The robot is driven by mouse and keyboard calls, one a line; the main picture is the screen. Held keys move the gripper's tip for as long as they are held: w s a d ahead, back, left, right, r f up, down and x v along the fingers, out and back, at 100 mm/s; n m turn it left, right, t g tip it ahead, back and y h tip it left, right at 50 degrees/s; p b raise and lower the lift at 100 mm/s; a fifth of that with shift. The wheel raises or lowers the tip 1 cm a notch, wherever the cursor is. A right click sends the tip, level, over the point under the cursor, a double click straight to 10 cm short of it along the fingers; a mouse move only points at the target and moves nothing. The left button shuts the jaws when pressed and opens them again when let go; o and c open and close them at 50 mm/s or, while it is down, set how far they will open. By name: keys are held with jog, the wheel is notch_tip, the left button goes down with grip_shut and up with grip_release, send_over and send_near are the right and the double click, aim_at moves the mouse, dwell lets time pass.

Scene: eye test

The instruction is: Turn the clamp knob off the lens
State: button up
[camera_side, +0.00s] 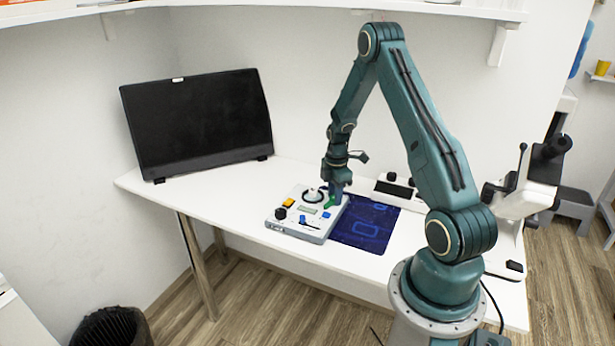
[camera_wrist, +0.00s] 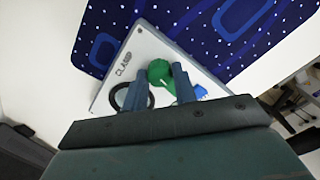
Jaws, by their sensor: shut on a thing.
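The green clamp knob (camera_side: 331,202) is at the right rear of a white control box (camera_side: 316,233). In the wrist view the knob (camera_wrist: 160,71) is between my two fingers, near the printed word CLAMP. My gripper (camera_side: 337,188) points down at the box and is shut on the knob; its fingertips show in the wrist view (camera_wrist: 161,78). A black ring (camera_side: 314,197), apparently the lens, lies beside the knob; a finger partly covers it in the wrist view (camera_wrist: 119,96). The knob's exact turn angle cannot be told.
The box also carries an orange button (camera_side: 288,202), a black knob (camera_side: 280,214) and blue controls. A dark blue mat (camera_side: 366,226) lies right of the box. A black monitor (camera_side: 198,118) stands at the back left, a microscope (camera_side: 535,185) at the right. The table's left part is clear.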

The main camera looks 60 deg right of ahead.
jog(key=shift+n, duration=1.3)
jog(key=o, duration=1)
jog(key=shift+c, duration=0.2)
jog(key=shift+r, duration=0.2)
notch_tip(320, 180, up, 14)
jog(key=shift+f, duration=0.25)
jog(key=shift+w, duration=0.1)
